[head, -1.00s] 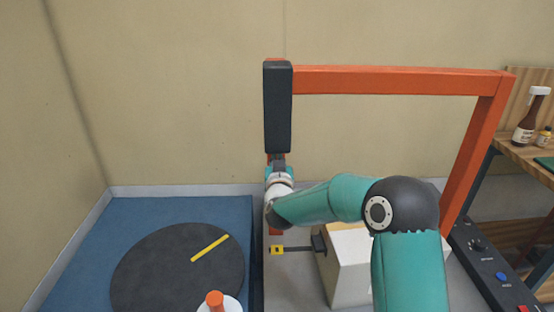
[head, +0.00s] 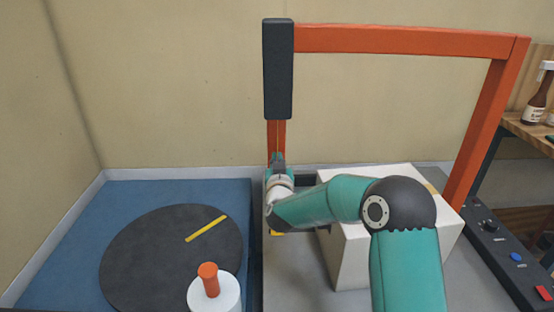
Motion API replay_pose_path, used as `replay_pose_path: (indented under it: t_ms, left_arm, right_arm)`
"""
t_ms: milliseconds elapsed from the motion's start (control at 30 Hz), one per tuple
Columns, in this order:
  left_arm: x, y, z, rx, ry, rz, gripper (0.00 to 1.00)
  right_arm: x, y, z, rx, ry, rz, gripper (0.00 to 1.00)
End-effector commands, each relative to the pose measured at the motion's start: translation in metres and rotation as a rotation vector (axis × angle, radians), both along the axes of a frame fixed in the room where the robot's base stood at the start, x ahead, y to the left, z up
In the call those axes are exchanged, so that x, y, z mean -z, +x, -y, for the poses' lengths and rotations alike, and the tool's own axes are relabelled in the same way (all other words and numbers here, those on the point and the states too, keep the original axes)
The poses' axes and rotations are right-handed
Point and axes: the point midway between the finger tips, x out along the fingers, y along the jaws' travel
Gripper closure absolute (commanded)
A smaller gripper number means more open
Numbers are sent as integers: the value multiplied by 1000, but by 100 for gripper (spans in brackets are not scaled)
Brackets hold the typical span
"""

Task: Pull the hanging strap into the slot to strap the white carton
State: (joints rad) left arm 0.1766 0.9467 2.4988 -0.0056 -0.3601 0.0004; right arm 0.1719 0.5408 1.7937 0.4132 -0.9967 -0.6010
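The white carton (head: 345,260) stands under the orange arch, partly hidden by my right arm. The hanging strap (head: 278,137) is a thin pale line coming down from the black box on the left post. My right gripper (head: 278,160) is below that box; its narrow fingers look closed where the strap's line ends, so it appears shut on the strap. Its fingertips are small and partly hidden by the wrist. A yellow piece (head: 276,233) shows just under the wrist, left of the carton; any slot in it is hidden. My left gripper is not in view.
The orange arch (head: 390,40) has a black box (head: 278,70) on its left post. At left, a blue surface (head: 70,230) holds a dark disc (head: 130,260) with a yellow bar (head: 206,229) and a white, orange-topped object (head: 215,292). A control panel (head: 500,260) is at right.

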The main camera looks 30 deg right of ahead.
Motion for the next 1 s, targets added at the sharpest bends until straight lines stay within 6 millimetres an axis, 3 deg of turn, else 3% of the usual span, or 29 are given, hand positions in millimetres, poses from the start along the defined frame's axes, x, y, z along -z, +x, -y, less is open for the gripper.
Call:
replay_pose_path:
  t_ms: [33,100,400,600,967,1000]
  left_arm:
    - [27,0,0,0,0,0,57]
    - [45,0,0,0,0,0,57]
    - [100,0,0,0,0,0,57]
    - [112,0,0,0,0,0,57]
    - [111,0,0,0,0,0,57]
    - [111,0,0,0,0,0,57]
  right_arm:
    - [30,0,-1,-3,0,-2,100]
    - [50,0,-1,-3,0,-2,100]
    - [116,0,-1,-3,1,-4,100]
    - [130,0,-1,-3,1,-3,100]
    - [130,0,-1,-3,1,-3,100]
    - [130,0,-1,-3,1,-3,93]
